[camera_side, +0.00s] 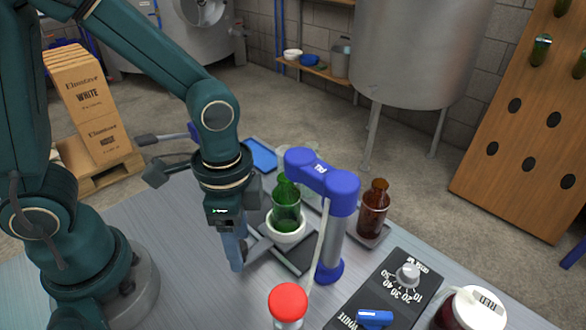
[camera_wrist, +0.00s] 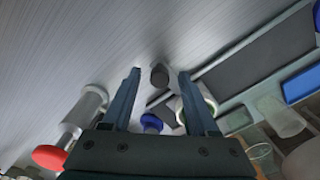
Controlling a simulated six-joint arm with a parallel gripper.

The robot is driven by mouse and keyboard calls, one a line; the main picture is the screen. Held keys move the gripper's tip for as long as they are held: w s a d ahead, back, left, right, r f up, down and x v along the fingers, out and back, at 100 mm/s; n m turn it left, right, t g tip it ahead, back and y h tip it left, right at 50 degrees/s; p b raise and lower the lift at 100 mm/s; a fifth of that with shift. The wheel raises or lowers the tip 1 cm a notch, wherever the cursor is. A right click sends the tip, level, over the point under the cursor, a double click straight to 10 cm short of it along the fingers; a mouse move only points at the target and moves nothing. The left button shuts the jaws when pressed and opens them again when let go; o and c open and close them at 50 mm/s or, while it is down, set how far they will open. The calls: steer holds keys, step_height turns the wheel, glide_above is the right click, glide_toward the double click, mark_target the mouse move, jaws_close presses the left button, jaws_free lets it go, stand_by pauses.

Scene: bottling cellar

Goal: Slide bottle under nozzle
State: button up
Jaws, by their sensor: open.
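The green bottle (camera_side: 286,212) stands upright in a white round holder (camera_side: 286,232) on a dark track (camera_side: 292,262). The blue nozzle arm (camera_side: 318,170) reaches from its post (camera_side: 335,240) toward the bottle's top; the nozzle tip is hidden, so I cannot tell whether they line up. My gripper (camera_side: 240,258) points down, left of the holder in the side view. In the wrist view my gripper (camera_wrist: 160,72) is open, with a dark rounded knob (camera_wrist: 160,77) between the fingertips. I cannot tell whether they touch it. The holder's pale rim (camera_wrist: 210,106) shows behind the right finger.
A brown bottle (camera_side: 373,208) stands on a tray right of the post. A blue tray (camera_side: 260,155) is behind. The table left of my gripper is clear.

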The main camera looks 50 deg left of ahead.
jaws_close()
stand_by(1.4)
